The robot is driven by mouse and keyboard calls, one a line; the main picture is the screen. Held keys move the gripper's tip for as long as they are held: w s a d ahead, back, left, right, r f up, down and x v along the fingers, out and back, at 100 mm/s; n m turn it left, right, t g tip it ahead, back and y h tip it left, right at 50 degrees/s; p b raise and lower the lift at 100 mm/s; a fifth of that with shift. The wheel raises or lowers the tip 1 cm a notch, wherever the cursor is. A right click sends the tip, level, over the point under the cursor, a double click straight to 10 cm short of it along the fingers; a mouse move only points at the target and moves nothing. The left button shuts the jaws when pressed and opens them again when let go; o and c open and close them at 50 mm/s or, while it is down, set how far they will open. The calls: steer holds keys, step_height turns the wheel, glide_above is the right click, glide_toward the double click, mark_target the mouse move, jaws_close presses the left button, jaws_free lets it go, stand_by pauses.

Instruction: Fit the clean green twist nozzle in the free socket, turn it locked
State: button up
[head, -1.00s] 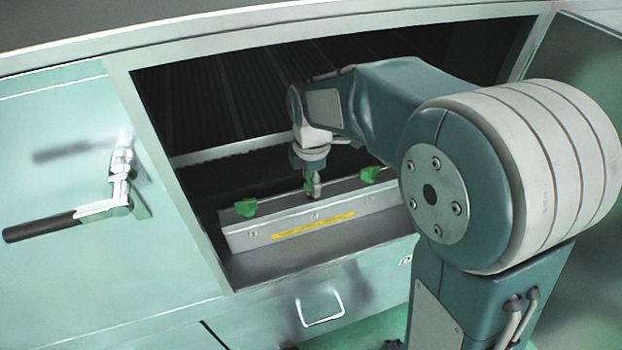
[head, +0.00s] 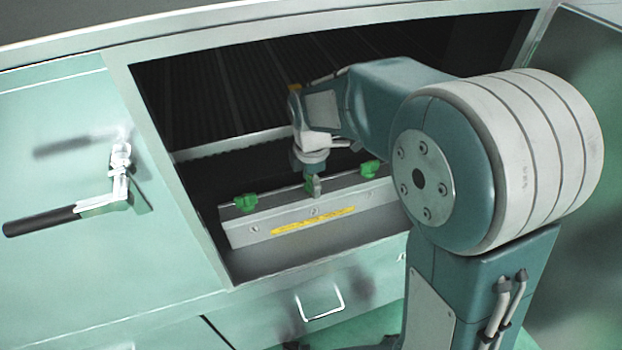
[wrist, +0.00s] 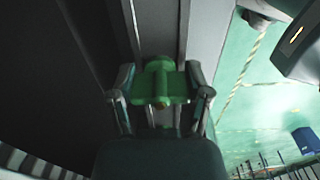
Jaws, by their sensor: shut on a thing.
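The green twist nozzle (wrist: 160,88) shows in the wrist view, with its wings between the two fingers of my gripper (wrist: 161,92). My gripper is shut on it, above the top of the grey metal bar (wrist: 158,25). In the head view my gripper (head: 314,187) points down at the middle of the bar (head: 240,236), between two other green nozzles, one at the left (head: 246,203) and one at the right (head: 369,168). The held nozzle is mostly hidden there by the fingers. The socket under it is covered, so I cannot tell how deep the nozzle sits.
The bar, with a yellow label (head: 313,221), stands on the ledge inside the cabinet opening, whose frame (head: 172,180) surrounds my arm. A door handle (head: 75,215) sticks out at the left. A drawer with a pull (head: 321,308) is below.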

steer(key=shift+f, duration=0.2)
steer(key=o, duration=1.1)
step_height(320, 180, up, 7)
steer(key=shift+r, duration=0.15)
